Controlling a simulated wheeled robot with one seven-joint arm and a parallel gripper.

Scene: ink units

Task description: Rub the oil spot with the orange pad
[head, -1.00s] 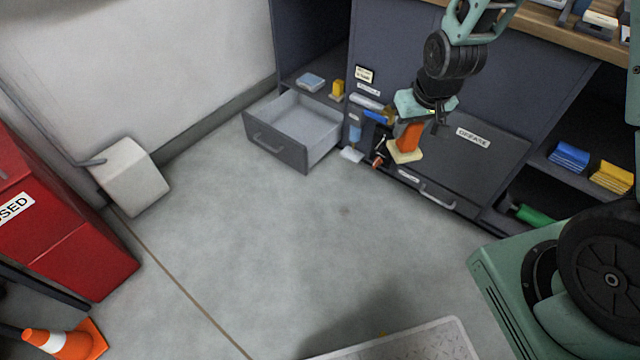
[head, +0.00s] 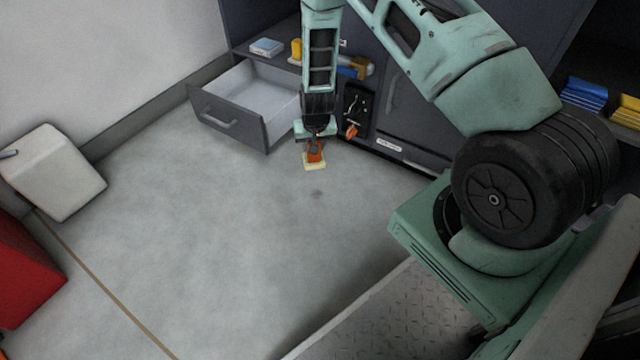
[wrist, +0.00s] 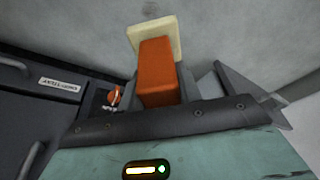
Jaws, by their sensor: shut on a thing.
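My gripper (head: 314,146) is shut on the orange pad (head: 315,154), an orange block with a pale cream face at its far end. In the wrist view the orange pad (wrist: 158,72) sits between the fingers, its cream face pointing away from the gripper. The pad is held above the floor, apart from it. I cannot make out the spot in the wrist view.
An open, empty-looking drawer (head: 232,122) juts out left of my gripper. A cabinet front with an orange knob (head: 351,132) is close on the right. A white bin-like box (head: 58,172) stands at the left wall. The floor around the spot is clear.

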